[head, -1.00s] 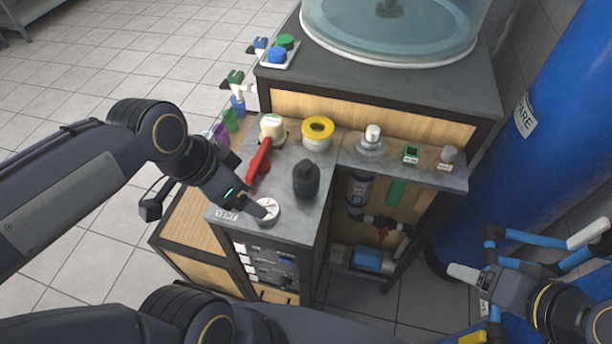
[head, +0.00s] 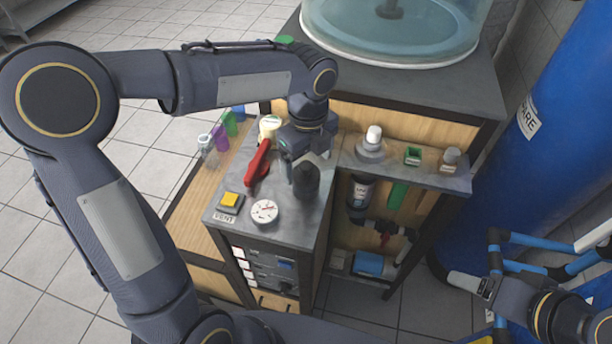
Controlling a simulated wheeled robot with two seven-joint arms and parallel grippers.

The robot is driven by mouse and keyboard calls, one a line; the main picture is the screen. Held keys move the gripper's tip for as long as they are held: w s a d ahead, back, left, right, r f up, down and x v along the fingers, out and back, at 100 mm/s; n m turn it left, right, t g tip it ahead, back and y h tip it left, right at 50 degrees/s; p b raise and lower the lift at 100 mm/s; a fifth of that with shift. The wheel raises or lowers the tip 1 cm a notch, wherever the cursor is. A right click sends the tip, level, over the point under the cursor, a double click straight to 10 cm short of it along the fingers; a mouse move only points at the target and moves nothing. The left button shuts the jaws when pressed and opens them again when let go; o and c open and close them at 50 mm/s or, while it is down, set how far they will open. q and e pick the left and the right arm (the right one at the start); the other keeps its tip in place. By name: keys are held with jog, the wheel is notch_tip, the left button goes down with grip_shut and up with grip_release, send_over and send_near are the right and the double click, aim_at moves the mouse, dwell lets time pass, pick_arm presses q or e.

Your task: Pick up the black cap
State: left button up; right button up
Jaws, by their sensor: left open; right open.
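A black bottle-shaped object with a narrower black cap-like top (head: 307,183) stands upright on the grey counter of the cabinet. My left gripper (head: 308,165) is open and points down over its top. The fingers are at or just above the top; I cannot tell whether they touch it. The gripper hides the upper part of the black object. My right gripper (head: 468,282) is open and empty at the lower right, away from the counter.
A red handle (head: 257,163) lies close left of the black object. A round gauge (head: 264,211) and a yellow button (head: 229,200) are in front. A large tank rises behind.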

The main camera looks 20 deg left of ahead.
aim_at(306, 174)
pick_arm(q)
jog(key=f, duration=0.4)
jog(key=shift+a+f, duration=0.2)
jog(key=shift+f, duration=0.1)
jog(key=c, duration=1.1)
jog(key=shift+o, duration=0.2)
jog(key=shift+r, duration=0.15)
